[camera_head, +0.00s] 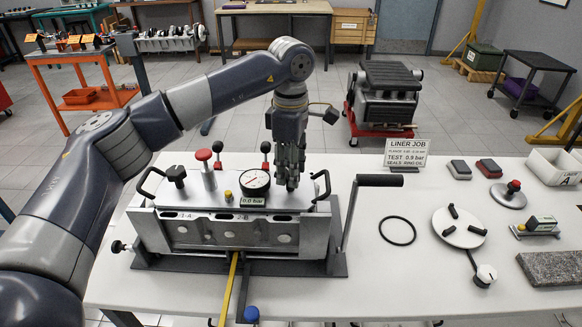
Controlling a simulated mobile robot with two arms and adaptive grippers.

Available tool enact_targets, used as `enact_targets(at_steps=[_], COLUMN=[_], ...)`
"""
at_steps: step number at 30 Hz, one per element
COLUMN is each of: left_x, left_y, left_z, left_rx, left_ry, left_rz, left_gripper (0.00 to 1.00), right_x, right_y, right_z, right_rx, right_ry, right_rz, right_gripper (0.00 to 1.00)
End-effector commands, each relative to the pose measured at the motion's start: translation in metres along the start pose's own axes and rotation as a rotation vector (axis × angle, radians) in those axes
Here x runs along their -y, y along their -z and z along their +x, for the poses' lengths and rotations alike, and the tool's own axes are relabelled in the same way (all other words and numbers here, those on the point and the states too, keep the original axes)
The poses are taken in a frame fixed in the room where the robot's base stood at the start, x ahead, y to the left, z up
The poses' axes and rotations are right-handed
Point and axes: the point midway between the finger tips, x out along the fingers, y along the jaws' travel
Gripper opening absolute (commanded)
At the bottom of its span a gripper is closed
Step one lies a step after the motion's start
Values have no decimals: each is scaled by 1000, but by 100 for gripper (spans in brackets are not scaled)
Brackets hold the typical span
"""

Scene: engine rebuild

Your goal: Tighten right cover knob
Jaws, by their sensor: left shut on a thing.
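The test fixture (215,228) stands on the white table, with a metal cover (225,197) on top. A black cover knob (176,175) shows at the cover's left end. My left gripper (290,180) points straight down over the cover's right end, just right of the pressure gauge. Its fingers are shut on the right cover knob, which they hide almost wholly. The gauge (255,182) has a white face, and the display (252,202) below it reads 0.0 bar. My right gripper is not in view.
A black ring (397,231) and a white disc (459,228) lie to the right. A sign (405,154) stands behind. The table between them is clear.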

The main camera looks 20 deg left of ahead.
Motion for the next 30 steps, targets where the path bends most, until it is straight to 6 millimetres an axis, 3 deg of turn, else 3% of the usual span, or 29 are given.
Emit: enact_targets(at_steps=[15, 30], left_x=[0, 0], left_y=[0, 0], left_z=[-1, -1], left_rx=[1, 1], left_ry=[-2, -2], left_rz=[412, 546], left_gripper=[12, 12], right_x=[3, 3], right_y=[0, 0], right_z=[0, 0], right_rx=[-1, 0], right_ry=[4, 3], right_rz=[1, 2], right_gripper=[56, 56])
